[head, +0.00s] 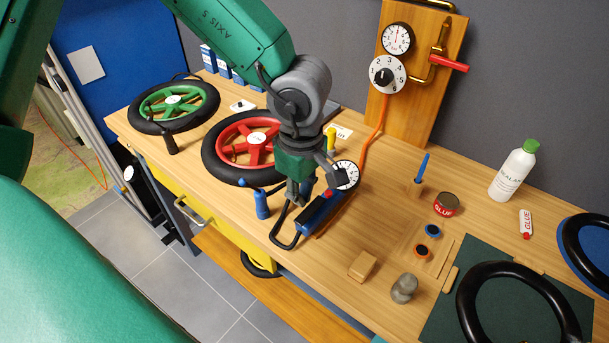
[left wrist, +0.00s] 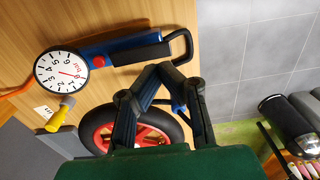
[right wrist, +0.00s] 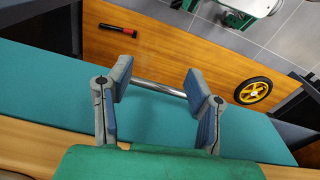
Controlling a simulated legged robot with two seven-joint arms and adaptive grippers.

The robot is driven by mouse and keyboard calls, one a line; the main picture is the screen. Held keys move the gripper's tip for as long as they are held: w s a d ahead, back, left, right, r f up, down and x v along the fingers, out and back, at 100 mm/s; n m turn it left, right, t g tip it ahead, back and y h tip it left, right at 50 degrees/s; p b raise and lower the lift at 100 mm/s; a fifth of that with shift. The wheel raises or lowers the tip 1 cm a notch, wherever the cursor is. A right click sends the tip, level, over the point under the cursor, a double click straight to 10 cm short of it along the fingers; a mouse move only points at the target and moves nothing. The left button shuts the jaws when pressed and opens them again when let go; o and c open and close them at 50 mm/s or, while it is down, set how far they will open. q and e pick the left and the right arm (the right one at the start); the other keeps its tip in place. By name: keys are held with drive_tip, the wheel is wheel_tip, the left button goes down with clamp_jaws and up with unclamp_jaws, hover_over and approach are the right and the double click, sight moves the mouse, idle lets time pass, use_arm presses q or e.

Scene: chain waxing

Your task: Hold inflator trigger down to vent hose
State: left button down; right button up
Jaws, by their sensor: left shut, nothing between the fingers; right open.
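The inflator lies on the bench, with a blue body (head: 318,212), a round white gauge (head: 346,175) and a red button. In the left wrist view its black lever (left wrist: 140,52) runs along the body to a black loop (left wrist: 184,45), and the gauge (left wrist: 61,74) needle is off to one side. An orange hose (head: 374,138) runs from the gauge end to the wall panel. My left gripper (head: 300,197) is shut and empty, beside the inflator's lever end; contact cannot be told. My right gripper (right wrist: 158,84) is open and empty.
A red wheel (head: 238,150) and a green wheel (head: 175,105) lie left of the inflator. A blue-handled tool (head: 262,205) stands close by. The wall panel (head: 405,110) carries a gauge, dial and red-handled valve. Glue, patches and a wooden block (head: 363,266) lie right.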

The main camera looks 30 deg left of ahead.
sight(301, 218)
use_arm(q)
drive_tip(key=f, duration=0.4)
drive_tip(key=shift+a+f, duration=0.15)
drive_tip(key=shift+a, duration=0.05)
drive_tip(key=shift+d+f, duration=0.15)
drive_tip(key=shift+f, duration=0.2)
drive_tip(key=shift+d, duration=0.15)
drive_tip(key=b, duration=0.1)
drive_tip(key=f+b, duration=0.1)
drive_tip(key=shift+a+f+t+b, duration=0.2)
drive_tip(key=shift+f+t+b, duration=0.05)
drive_tip(key=shift+t+b, duration=0.15)
drive_tip(key=shift+s+r, duration=0.1)
drive_tip(key=shift+r, duration=0.1)
idle(6.1)
